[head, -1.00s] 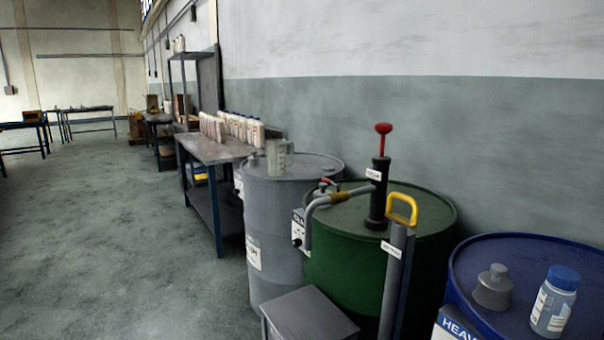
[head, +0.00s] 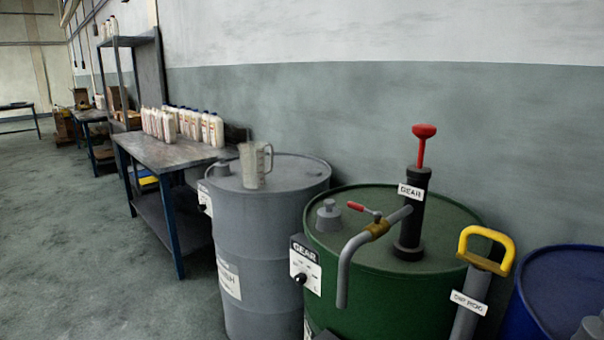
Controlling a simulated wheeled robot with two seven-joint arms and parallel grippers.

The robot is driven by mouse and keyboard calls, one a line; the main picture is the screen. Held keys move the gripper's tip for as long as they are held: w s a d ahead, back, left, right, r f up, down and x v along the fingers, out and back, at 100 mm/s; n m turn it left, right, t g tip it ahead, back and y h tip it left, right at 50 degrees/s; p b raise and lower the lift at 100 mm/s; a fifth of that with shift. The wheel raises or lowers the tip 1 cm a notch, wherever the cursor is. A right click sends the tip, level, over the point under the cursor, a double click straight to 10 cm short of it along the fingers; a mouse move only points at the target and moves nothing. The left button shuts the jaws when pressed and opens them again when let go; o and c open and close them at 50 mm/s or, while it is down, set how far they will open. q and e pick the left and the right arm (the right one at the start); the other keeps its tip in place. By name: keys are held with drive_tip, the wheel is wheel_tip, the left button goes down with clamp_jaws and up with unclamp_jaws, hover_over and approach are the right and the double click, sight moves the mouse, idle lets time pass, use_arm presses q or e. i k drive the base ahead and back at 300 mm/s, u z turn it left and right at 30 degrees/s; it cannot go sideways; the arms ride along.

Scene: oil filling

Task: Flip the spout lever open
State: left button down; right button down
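The spout lever (head: 357,207) is a small red-handled lever on a brass-coloured valve (head: 377,229). The valve sits on the grey spout (head: 347,262), which bends down over the near edge of the green drum (head: 447,290). The spout comes from a black hand pump (head: 413,213) with a red T-handle (head: 424,137) and a label reading GEAR. The lever sticks out to the left of the valve; I cannot tell its exact angle to the pipe. Neither of my grippers is in view.
A grey drum (head: 270,240) with a clear measuring jug (head: 255,166) stands left of the green drum. A yellow-handled post (head: 486,250) stands at the front right, near a blue drum (head: 570,285). A bench (head: 165,154) holds several bottles. The floor (head: 70,250) at left is clear.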

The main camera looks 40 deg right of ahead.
sight(357, 206)
drive_tip(key=i, duration=3.1)
drive_tip(key=z, duration=4.95)
